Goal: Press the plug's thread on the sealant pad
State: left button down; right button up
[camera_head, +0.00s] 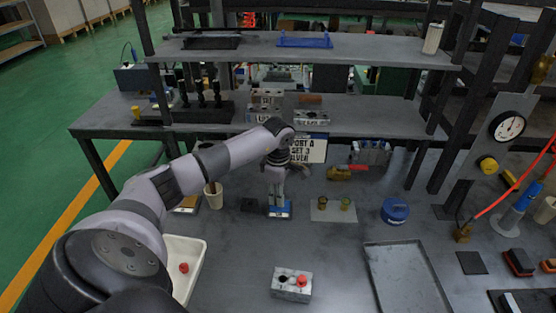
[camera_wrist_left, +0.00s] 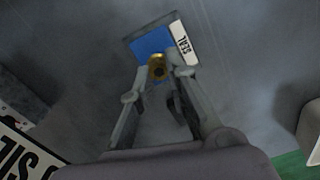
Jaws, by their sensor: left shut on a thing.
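The sealant pad is a blue square with a white strip marked SEAL; it lies on the bench below my left gripper in the head view (camera_head: 281,214) and fills the upper middle of the left wrist view (camera_wrist_left: 150,42). My left gripper (camera_head: 277,196) points straight down over the pad. In the left wrist view its fingers (camera_wrist_left: 162,76) are closed around a small brass plug (camera_wrist_left: 157,66). The plug appears against the pad's blue area; I cannot tell whether its thread touches it. In the head view the plug is hidden by the fingers. My right gripper is out of view.
A metal valve block (camera_head: 291,284) with a red plug stands at the front. A plate (camera_head: 320,214) with two plugs and a blue round tin (camera_head: 395,211) are right of the pad. A grey tray (camera_head: 430,292) lies front right; a white bin (camera_head: 196,252) stands left.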

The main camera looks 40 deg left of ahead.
pick_arm(q)
jog(key=shift+r+p, duration=2.15)
jog(key=shift+r, duration=1.35)
